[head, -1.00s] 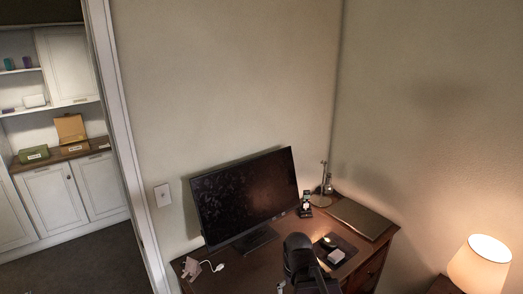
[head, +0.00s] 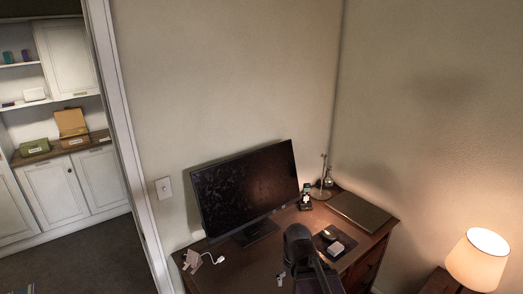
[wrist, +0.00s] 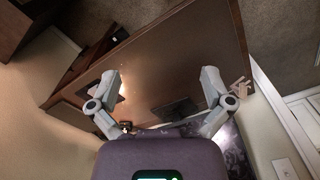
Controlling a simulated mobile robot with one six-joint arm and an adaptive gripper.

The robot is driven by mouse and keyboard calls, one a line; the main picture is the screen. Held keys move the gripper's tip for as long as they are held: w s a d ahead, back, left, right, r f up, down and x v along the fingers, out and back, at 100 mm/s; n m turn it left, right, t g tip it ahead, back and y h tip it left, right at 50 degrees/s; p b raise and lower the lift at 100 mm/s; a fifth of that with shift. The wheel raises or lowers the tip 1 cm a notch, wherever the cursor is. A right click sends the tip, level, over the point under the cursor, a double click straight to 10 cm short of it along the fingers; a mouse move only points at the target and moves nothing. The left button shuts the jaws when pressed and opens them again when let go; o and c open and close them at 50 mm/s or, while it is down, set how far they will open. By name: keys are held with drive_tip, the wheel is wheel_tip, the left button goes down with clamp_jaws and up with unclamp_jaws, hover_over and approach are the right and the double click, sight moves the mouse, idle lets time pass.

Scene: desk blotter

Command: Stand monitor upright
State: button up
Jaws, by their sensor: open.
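The black monitor (head: 246,190) stands on its foot (head: 257,233) at the back left of the wooden desk (head: 260,265), close to the wall. Its dark screen faces out into the room, and it looks upright, though the camera's slant makes a small lean hard to judge. In the wrist view the foot (wrist: 175,110) shows on the desk between the fingers, with part of the speckled screen (wrist: 215,150) beside my gripper's body. My gripper (wrist: 161,76) is open and empty, above the desk near the monitor. In the head view my arm mostly hides it.
A white cable and a small pale item (head: 193,261) lie at the desk's left end. A dark pad with a light block (head: 336,248), a small stand (head: 305,197), a metal lamp (head: 322,180) and a flat dark folder (head: 358,211) occupy the right. A lit lamp (head: 478,259) stands lower right.

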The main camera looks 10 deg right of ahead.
idle(0.4)
drive_tip(key=shift+f, duration=0.1)
drive_tip(key=c, duration=0.6)
drive_tip(key=shift+w+f+b, duration=0.1)
drive_tip(key=shift+f+b, duration=0.5)
drive_tip(key=shift+b, duration=0.1)
drive_tip(key=c, duration=0.7)
wheel_tip(320, 180, down, 12)
drive_tip(key=b, duration=1.2)
drive_tip(key=shift+f, duration=0.25)
clamp_jaws()
